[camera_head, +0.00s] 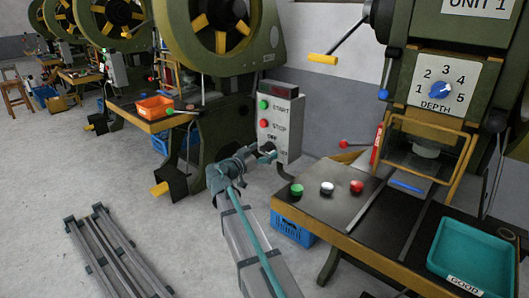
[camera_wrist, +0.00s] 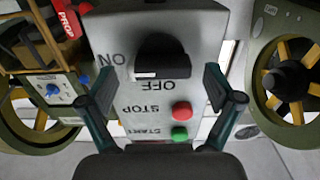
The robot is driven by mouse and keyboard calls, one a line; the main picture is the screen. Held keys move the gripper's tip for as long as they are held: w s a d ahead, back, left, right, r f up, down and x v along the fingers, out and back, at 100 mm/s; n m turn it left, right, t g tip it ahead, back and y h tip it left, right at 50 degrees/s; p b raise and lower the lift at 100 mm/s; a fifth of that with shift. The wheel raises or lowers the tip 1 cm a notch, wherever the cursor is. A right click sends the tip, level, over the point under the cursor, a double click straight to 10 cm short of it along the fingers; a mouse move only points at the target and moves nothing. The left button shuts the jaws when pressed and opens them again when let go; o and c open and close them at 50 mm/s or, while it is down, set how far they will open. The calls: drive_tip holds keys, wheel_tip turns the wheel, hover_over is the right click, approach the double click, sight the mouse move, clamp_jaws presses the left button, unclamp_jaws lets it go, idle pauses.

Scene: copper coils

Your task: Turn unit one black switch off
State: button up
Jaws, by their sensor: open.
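The black switch (camera_wrist: 162,57) is a round knob on a grey control box (camera_wrist: 200,20), seen upside down in the wrist view. The labels ON and OFF stand around the knob, with a pale mark at its edge on the OFF side. Its exact setting is hard to tell. My gripper (camera_wrist: 159,80) is open, with one finger on each side of the switch and nothing held. In the head view, my gripper (camera_head: 268,153) is at the lower front of the control box (camera_head: 291,130), where it hides the switch. Contact cannot be told.
The green START button (camera_wrist: 179,133) and red STOP button (camera_wrist: 182,111) lie between my fingers, near the palm. The UNIT 1 press (camera_head: 455,30) stands right, with a table (camera_head: 330,205) bearing three coloured buttons and a teal GOOD tray (camera_head: 475,255).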

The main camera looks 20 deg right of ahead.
drive_tip(key=shift+d, duration=0.25)
drive_tip(key=c, duration=1.1)
drive_tip(key=shift+c, duration=0.2)
